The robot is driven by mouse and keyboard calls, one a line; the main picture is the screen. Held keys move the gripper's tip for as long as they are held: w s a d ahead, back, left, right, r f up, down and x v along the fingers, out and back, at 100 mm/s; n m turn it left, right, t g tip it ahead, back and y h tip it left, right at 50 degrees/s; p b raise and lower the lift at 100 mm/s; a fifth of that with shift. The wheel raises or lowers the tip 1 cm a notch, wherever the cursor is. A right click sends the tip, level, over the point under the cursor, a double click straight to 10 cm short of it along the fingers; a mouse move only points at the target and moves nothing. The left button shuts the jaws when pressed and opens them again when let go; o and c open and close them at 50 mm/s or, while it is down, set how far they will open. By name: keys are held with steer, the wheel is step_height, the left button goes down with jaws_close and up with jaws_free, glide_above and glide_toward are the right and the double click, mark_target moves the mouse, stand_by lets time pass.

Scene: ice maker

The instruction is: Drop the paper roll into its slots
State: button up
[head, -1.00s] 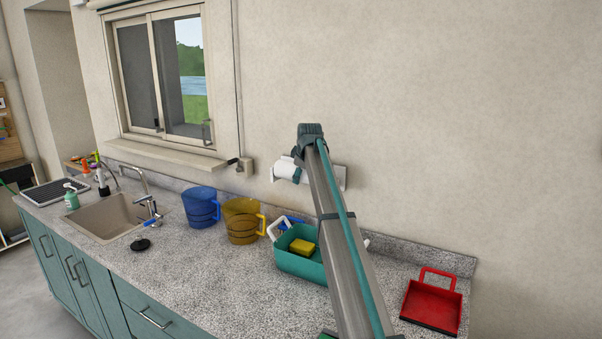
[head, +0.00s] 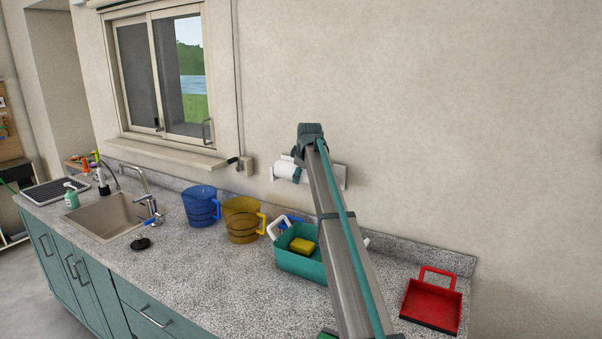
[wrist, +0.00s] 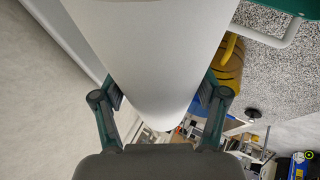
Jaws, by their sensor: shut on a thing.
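The white paper roll (head: 286,169) is at the wall holder (head: 341,178), partly hidden behind my arm in the head view. In the wrist view the roll (wrist: 155,50) fills the upper middle, between the two fingers of my gripper (wrist: 162,93). My gripper is shut on the roll, one finger on each side. A pale strip, perhaps the holder's back plate, runs along the roll's left side in the wrist view. The holder's slots are hidden, so I cannot tell whether the roll's ends sit in them.
The window ledge (head: 165,150) and sink (head: 110,215) are left.

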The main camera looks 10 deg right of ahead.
steer(key=shift+f, duration=0.9)
steer(key=o, duration=1.3)
steer(key=shift+r, duration=0.1)
steer(key=v, duration=1.2)
